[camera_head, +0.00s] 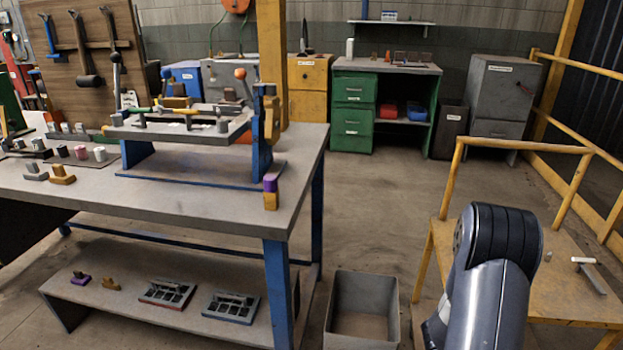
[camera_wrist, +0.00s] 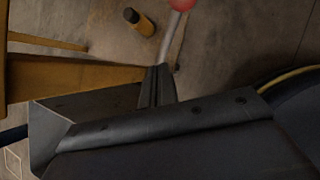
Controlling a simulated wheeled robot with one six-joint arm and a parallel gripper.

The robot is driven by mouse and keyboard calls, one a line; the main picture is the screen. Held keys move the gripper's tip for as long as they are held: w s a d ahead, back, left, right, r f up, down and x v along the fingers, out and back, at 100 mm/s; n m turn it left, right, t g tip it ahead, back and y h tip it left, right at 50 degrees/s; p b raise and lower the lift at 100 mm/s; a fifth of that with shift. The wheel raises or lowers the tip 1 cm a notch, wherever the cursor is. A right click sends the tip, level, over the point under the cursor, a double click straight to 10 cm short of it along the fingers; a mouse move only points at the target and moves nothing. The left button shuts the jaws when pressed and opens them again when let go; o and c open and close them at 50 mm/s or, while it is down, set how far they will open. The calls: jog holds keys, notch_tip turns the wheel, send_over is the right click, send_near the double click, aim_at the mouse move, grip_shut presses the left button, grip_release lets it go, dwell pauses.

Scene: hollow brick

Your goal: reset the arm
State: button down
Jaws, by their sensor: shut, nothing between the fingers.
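My arm (camera_head: 492,265) shows in the head view at the lower right, its dark rounded joint in front of the yellow railing and low yellow platform. My gripper is outside the head view. In the wrist view my gripper (camera_wrist: 158,74) points up the picture, its dark fingers together and empty. A pale rod with a red rounded end (camera_wrist: 181,5) shows just beyond the fingertips; I cannot tell whether it touches them. A short dark-and-yellow cylinder (camera_wrist: 139,22) lies to the upper left of the fingertips.
A workbench (camera_head: 190,205) with a blue-framed fixture (camera_head: 185,130) stands at the left. An open grey bin (camera_head: 362,310) stands on the floor beside it. A yellow platform (camera_head: 570,292) with railing is at the right. The floor between the bench and the back cabinets is clear.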

jog(key=shift+a, duration=0.25)
jog(key=shift+d, duration=0.1)
dwell(0.3)
